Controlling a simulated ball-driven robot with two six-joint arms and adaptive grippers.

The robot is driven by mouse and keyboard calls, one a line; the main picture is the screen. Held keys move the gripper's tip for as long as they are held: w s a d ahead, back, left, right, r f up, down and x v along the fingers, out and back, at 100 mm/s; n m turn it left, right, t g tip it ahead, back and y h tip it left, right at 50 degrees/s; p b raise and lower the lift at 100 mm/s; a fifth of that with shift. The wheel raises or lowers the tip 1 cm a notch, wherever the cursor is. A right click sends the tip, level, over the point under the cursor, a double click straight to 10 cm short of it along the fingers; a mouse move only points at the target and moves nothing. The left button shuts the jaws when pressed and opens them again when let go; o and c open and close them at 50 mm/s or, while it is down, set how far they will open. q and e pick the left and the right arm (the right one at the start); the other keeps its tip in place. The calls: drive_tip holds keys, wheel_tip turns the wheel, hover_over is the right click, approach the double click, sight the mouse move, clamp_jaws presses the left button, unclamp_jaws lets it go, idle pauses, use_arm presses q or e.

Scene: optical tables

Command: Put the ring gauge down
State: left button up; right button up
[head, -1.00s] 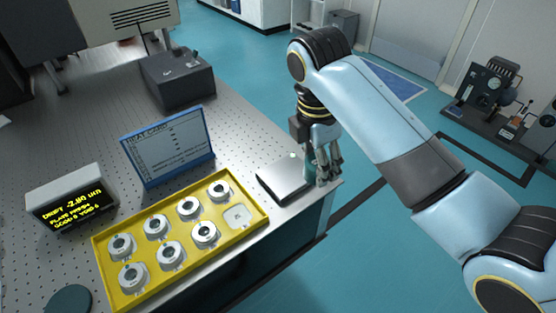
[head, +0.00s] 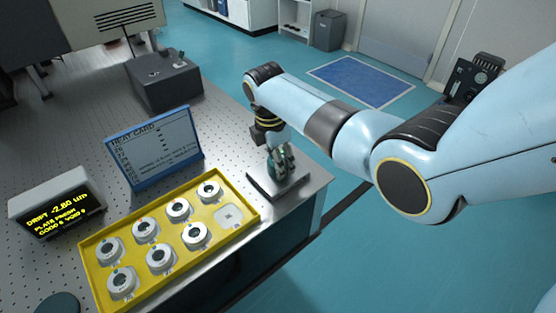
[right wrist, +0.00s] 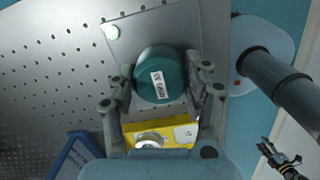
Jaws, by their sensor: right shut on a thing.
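The ring gauge is a teal, round piece (right wrist: 160,75) with a white printed label on its face in the right wrist view. My right gripper (right wrist: 162,98) is shut on it, one finger at each side. In the head view the right gripper (head: 282,168) points down over a flat grey metal plate (head: 262,187) at the table's right corner, with a little teal showing between the fingers. I cannot tell whether the gauge touches the plate. What looks like my left gripper (right wrist: 278,155) shows small in the right wrist view's lower right corner.
A yellow tray (head: 168,268) with several white ring-like pieces and one empty-looking place lies left of the plate. A blue-framed heat card (head: 153,147), a drift display (head: 58,207), a dark box (head: 165,82) and a teal disc (head: 58,303) stand on the perforated table.

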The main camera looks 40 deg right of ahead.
sight(273, 161)
drive_tip(key=shift+f, duration=0.15)
drive_tip(key=o, duration=1.3)
drive_tip(key=shift+o, duration=0.2)
wheel_tip(273, 161, up, 12)
drive_tip(key=a+p, duration=0.1)
drive_tip(key=shift+a, duration=0.25)
